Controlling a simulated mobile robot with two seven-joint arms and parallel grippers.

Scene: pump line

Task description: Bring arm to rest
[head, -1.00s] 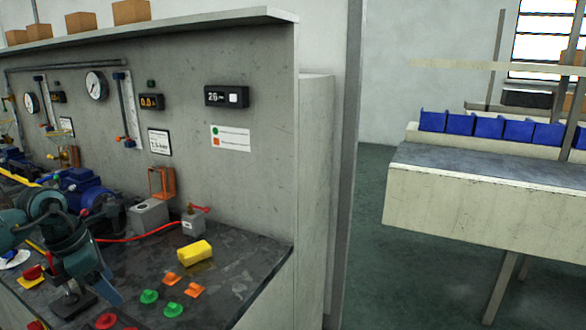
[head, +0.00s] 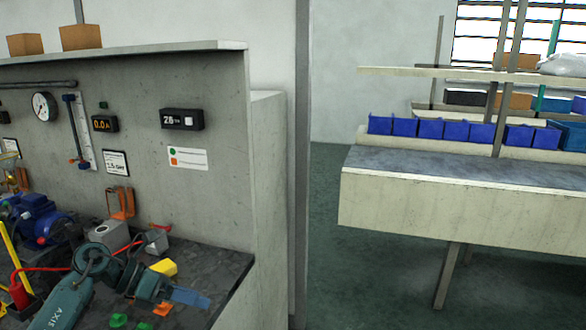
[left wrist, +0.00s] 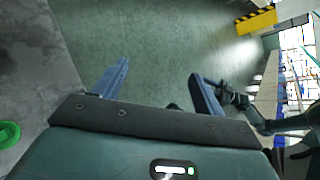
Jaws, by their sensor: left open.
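My left arm comes in at the bottom left of the head view. Its gripper (head: 190,298) reaches to the right over the front of the dark worktop (head: 215,262). In the left wrist view the two blue fingers of this gripper (left wrist: 160,88) stand wide apart with only floor seen between them. It holds nothing. A yellow block (head: 164,268) lies on the worktop just behind my gripper and is partly hidden by it. My right gripper cannot be made out in the head view.
Green pieces (head: 118,320) and orange pieces (head: 162,309) lie below my gripper. A blue pump (head: 40,222) and a grey box (head: 108,236) stand further back. A second bench (head: 440,200) with blue bins (head: 430,128) stands right, with open floor between.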

